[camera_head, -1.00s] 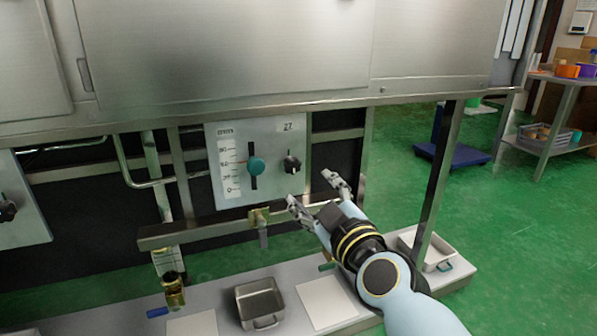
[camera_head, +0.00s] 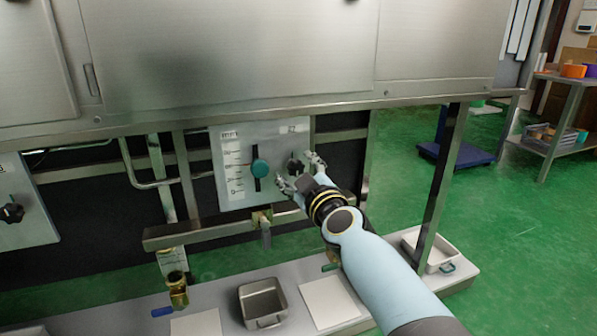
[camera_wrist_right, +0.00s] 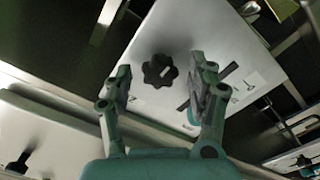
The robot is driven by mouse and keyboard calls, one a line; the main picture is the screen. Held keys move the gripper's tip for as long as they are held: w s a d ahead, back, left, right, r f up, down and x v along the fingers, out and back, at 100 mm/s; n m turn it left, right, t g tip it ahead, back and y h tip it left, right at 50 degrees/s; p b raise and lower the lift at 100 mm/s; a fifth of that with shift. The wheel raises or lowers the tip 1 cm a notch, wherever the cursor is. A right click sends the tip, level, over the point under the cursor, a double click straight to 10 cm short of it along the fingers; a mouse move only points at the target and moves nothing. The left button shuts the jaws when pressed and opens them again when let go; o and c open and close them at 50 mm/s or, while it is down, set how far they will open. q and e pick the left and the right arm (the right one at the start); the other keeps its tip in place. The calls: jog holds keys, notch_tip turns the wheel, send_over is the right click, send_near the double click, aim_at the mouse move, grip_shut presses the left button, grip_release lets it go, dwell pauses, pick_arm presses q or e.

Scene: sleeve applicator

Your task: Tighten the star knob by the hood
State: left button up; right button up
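The black star knob (camera_head: 295,166) sits on the right side of a light panel with a scale, below the steel hood (camera_head: 230,55). In the right wrist view the star knob (camera_wrist_right: 160,70) shows whole, with several lobes. My right gripper (camera_head: 299,171) is at the panel, its fingers spread to either side of the knob. In the right wrist view the open fingers (camera_wrist_right: 160,66) flank the knob with gaps on both sides; I see no contact. In the head view the gripper partly covers the knob. My left gripper is not in view.
A teal knob (camera_head: 260,168) in a vertical slot is left of the star knob. Another black knob (camera_head: 12,212) is on a panel at far left. A steel rail with a brass fitting (camera_head: 262,217) runs below. A steel pan (camera_head: 263,302) stands on the lower shelf.

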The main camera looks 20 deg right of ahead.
jog(key=c, duration=1.1)
